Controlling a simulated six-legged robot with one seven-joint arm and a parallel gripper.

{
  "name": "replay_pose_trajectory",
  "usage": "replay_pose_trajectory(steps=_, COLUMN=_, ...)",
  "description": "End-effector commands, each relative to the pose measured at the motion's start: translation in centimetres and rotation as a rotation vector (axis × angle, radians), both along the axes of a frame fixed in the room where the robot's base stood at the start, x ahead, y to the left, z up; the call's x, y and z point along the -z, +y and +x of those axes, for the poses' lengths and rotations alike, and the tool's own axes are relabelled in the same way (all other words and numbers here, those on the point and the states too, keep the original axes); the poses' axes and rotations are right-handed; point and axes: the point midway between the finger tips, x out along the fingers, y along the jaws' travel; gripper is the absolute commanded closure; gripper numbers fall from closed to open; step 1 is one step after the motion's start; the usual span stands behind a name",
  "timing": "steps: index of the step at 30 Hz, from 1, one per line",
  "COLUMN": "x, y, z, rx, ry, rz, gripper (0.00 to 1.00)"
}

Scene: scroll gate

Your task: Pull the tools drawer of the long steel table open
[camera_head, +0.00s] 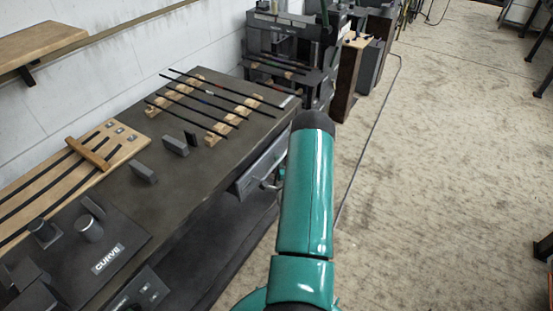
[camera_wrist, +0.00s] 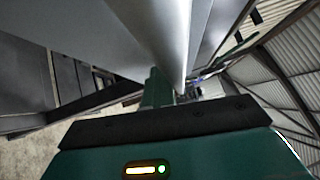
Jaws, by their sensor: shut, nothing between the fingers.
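The long steel table (camera_head: 185,215) runs along the left wall in the head view. A grey drawer front (camera_head: 258,170) sits under its top at the right side and looks about flush with it. A handle (camera_head: 272,183) on it is partly hidden behind my teal arm. I cannot read a label on the drawer. My gripper is hidden in the head view. In the wrist view my gripper (camera_wrist: 160,90) is shut and empty, close under large grey surfaces (camera_wrist: 95,30). A pale rounded bar (camera_wrist: 165,35) runs down close to the fingers; I cannot tell whether they touch.
The tabletop holds several dark rods (camera_head: 215,103) on wooden rests, small grey blocks (camera_head: 175,146) and a wooden board (camera_head: 75,170). A dark panel marked CURVE (camera_head: 108,258) is at the near end. Machines (camera_head: 290,50) stand beyond.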

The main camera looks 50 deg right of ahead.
Motion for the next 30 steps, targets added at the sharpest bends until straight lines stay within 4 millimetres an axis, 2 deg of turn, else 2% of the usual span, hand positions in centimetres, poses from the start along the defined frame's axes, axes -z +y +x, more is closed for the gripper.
replay_pose_trajectory(steps=1, x=-2.5, y=0.2, z=1.5, rx=-0.024, ry=-0.054, rz=-0.04, gripper=1.0)
replay_pose_trajectory(steps=4, x=-2.5, y=0.2, z=1.5, rx=-0.023, ry=-0.055, rz=-0.041, gripper=0.84)
replay_pose_trajectory(steps=5, x=-2.5, y=0.2, z=1.5, rx=-0.023, ry=-0.055, rz=-0.041, gripper=0.84)
replay_pose_trajectory(steps=6, x=-0.7, y=0.2, z=0.8, rx=-0.015, ry=-0.016, rz=-0.01, gripper=0.84)
replay_pose_trajectory(steps=20, x=-0.2, y=1.7, z=-1.3, rx=-0.01, ry=-0.011, rz=-0.006, gripper=0.83)
replay_pose_trajectory(steps=30, x=0.3, y=3.2, z=-3.0, rx=-0.01, ry=-0.01, rz=-0.003, gripper=0.75)
